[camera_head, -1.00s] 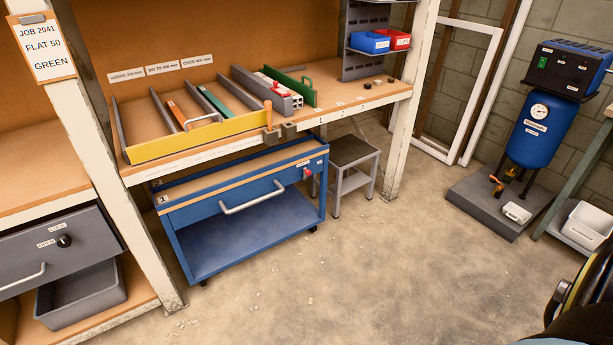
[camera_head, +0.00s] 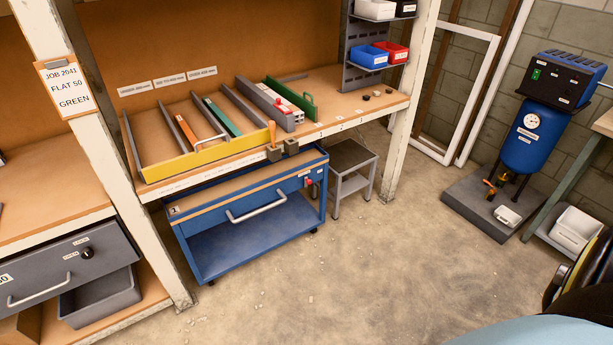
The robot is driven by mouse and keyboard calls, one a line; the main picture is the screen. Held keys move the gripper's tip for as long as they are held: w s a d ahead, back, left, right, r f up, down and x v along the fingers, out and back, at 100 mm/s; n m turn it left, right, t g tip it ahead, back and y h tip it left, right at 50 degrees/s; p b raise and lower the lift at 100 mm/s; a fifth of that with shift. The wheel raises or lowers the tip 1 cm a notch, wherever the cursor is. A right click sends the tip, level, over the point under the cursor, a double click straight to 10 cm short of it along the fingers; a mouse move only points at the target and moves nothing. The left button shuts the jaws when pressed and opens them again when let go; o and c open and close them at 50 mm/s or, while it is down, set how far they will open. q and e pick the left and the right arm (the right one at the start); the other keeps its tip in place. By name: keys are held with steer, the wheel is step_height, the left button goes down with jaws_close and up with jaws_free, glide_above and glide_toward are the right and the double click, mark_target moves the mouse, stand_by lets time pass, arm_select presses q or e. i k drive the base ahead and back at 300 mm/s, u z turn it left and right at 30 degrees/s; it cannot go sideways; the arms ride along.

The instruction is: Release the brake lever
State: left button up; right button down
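A blue wheeled trolley (camera_head: 222,256) stands partly under the workbench, with a grey bar handle (camera_head: 256,207) across its drawer front. A small red part (camera_head: 308,181) sits at the right end of the trolley front, below the top. It may be the brake lever, but it is too small to tell its shape or position. Neither of my grippers is in view, so nothing shows of what they hold.
The workbench (camera_head: 345,107) carries a divided rack with a yellow front (camera_head: 205,158). A grey step stool (camera_head: 350,157) stands right of the trolley. A blue tank (camera_head: 521,146) stands on a plinth at the right. The concrete floor (camera_head: 330,270) in front is clear.

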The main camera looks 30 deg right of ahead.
mark_target(306, 181)
steer(key=z, duration=0.95)
steer(key=i, duration=2)
steer(key=u, duration=0.8)
